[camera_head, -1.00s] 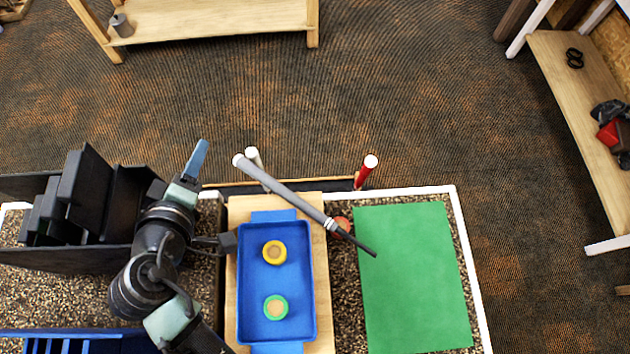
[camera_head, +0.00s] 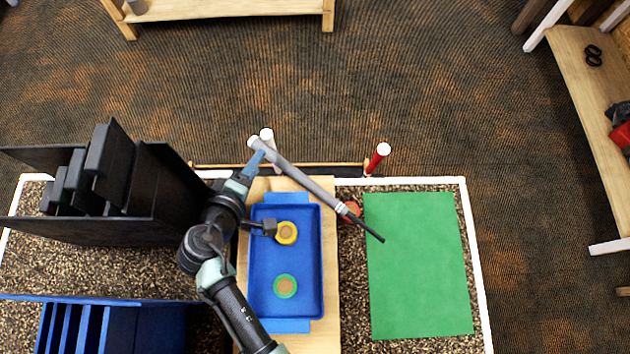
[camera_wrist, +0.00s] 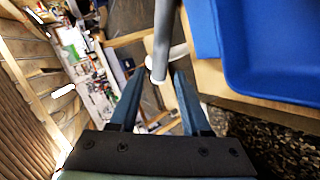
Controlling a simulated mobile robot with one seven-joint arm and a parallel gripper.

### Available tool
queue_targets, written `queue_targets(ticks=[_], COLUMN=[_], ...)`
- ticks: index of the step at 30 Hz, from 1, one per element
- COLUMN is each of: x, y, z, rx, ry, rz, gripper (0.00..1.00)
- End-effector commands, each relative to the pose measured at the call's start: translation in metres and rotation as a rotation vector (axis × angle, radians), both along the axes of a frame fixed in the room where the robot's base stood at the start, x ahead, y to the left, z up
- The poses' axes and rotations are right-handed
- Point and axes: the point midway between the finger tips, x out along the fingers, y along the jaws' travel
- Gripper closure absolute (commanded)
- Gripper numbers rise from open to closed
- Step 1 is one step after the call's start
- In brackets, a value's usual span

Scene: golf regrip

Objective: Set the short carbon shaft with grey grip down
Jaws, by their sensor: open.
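The short carbon shaft with grey grip (camera_head: 295,175) lies slanted, its grey butt end at the upper left. Its dark tip reaches over the left part of the green mat (camera_head: 420,270). It crosses above the upper right corner of the blue tray (camera_head: 312,265); I cannot tell exactly what bears it. My gripper (camera_head: 259,158) is at the grip's butt end, with open fingers. In the wrist view the grey grip (camera_wrist: 164,40) ends between and just beyond the fingertips of my gripper (camera_wrist: 158,76), apparently with gaps at the sides.
The blue tray holds a yellow ring (camera_head: 287,233) and a green ring (camera_head: 285,286). A white-topped post (camera_head: 267,134) and a red post (camera_head: 378,157) stand at the table's far edge. A black stepped rack (camera_head: 110,190) is at left, a blue slotted bin (camera_head: 105,325) below it.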

Motion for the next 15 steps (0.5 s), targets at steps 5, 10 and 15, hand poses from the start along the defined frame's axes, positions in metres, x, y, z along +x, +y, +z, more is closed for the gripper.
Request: queue_targets(ticks=[5, 10, 15], x=[0.017, 0.031, 0.035], y=[-0.008, -0.011, -0.012], z=[-0.011, -0.022, -0.025], rx=[-0.002, 0.000, 0.000], ry=[0.002, 0.000, 0.001], rz=[-0.003, -0.002, -0.002], gripper=[0.53, 0.53, 0.53])
